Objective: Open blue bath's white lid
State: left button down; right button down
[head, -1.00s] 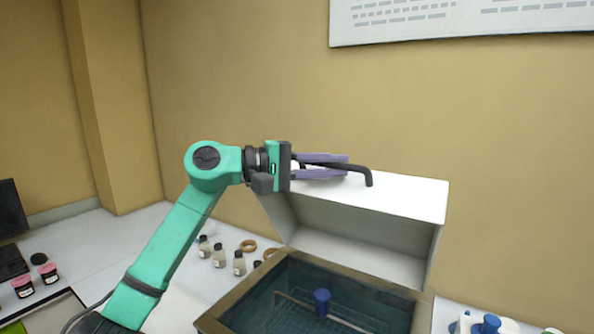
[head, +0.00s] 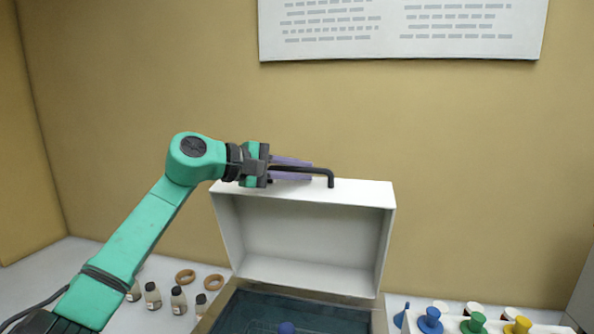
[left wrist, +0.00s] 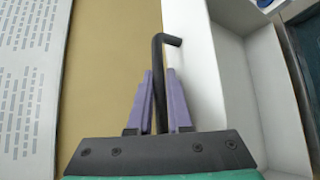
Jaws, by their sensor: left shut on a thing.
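The white lid (head: 310,236) of the bath stands raised at the back of the bath, its hollow inner side facing me. The bath (head: 372,318) below is open, with dark blue liquid and a blue item (head: 287,328) inside. My left gripper (head: 293,170) is at this handle. In the left wrist view its purple fingers (left wrist: 159,100) lie on either side of the black handle (left wrist: 158,62), shut on it. My right gripper is not in view.
Several small bottles (head: 178,300) and brown rings (head: 214,282) stand on the white counter to the left. A rack with blue, green and yellow stoppered items (head: 474,322) is at the right. The wall with a poster (head: 400,25) is behind the lid.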

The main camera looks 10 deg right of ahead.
pick_arm(q)
jog(key=c, duration=0.8)
grip_release()
jog(key=shift+c, duration=0.2)
jog(key=shift+s+a, duration=0.1)
jog(key=b+v, duration=0.3)
jog(key=v, duration=0.1)
jog(key=shift+a+f+b, duration=0.2)
jog(key=shift+f+b, duration=0.15)
jog(key=shift+f, duration=0.05)
jog(key=b+v, duration=0.3)
jog(key=v, duration=0.7)
jog(key=shift+r, duration=0.45)
jog(key=shift+s, duration=0.1)
